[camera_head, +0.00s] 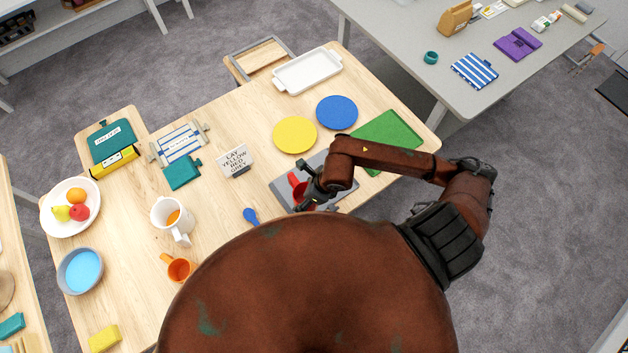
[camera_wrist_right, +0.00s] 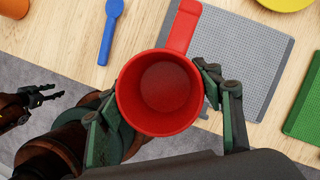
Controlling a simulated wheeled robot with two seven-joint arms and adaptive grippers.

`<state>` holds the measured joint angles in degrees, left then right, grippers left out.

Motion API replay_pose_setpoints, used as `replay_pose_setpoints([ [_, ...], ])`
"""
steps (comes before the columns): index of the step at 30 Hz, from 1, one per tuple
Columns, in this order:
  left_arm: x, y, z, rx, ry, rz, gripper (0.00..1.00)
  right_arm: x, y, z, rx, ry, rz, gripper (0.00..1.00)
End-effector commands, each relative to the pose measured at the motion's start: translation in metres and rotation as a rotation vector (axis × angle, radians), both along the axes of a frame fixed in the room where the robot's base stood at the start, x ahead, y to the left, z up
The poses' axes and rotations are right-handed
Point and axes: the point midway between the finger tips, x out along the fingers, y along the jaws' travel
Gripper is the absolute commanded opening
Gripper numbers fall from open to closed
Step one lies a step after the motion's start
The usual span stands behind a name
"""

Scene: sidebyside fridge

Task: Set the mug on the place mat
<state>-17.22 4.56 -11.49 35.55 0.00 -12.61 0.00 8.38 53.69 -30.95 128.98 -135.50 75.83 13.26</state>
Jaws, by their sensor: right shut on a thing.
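The red mug (camera_wrist_right: 158,95) is held upright between the fingers of my right gripper (camera_wrist_right: 160,98), and its handle points away toward the top of the right wrist view. In the head view the mug (camera_head: 297,187) is partly hidden by my right gripper (camera_head: 312,195). The grey place mat (camera_wrist_right: 247,55) lies flat beneath and to the right of the mug; its left part is hidden by the mug. The mat (camera_head: 283,191) also shows around the mug in the head view. I cannot tell whether the mug touches it. My left gripper (camera_wrist_right: 42,97) is empty with its fingers apart.
A blue spoon (camera_head: 251,217) lies left of the mat.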

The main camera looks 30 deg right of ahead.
Motion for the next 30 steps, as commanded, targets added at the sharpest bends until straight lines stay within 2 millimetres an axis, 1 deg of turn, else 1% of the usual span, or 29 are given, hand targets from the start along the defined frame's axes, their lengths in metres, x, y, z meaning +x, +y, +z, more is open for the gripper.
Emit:
replay_pose_setpoints([
  [1, 0.0, 0.0, 0.004, 0.0, 0.0, 0.0, 0.4, 0.008, -0.009, -0.003, -0.005, 0.0, -0.007, 0.26],
  [10, 0.001, 0.0, 0.018, 0.0, -0.002, 0.0, 0.4, 0.059, -0.057, -0.034, -0.003, 0.002, -0.005, 0.26],
  [12, 0.002, 0.0, 0.019, 0.0, -0.002, 0.0, 0.4, 0.066, -0.063, -0.049, 0.0, 0.004, -0.005, 0.26],
  [15, 0.002, 0.0, 0.02, 0.0, -0.002, 0.0, 0.4, 0.077, -0.073, -0.066, 0.001, 0.002, -0.004, 0.26],
  [18, 0.002, 0.0, 0.021, 0.0, -0.002, 0.0, 0.4, 0.085, -0.08, -0.079, 0.0, 0.0, -0.001, 0.26],
  [25, 0.002, 0.0, 0.022, 0.001, -0.003, 0.0, 0.4, 0.093, -0.087, -0.094, 0.0, 0.0, 0.0, 0.26],
  [30, 0.002, 0.0, 0.03, 0.001, -0.003, 0.0, 0.4, 0.093, -0.087, -0.116, 0.001, 0.002, 0.0, 0.26],
])
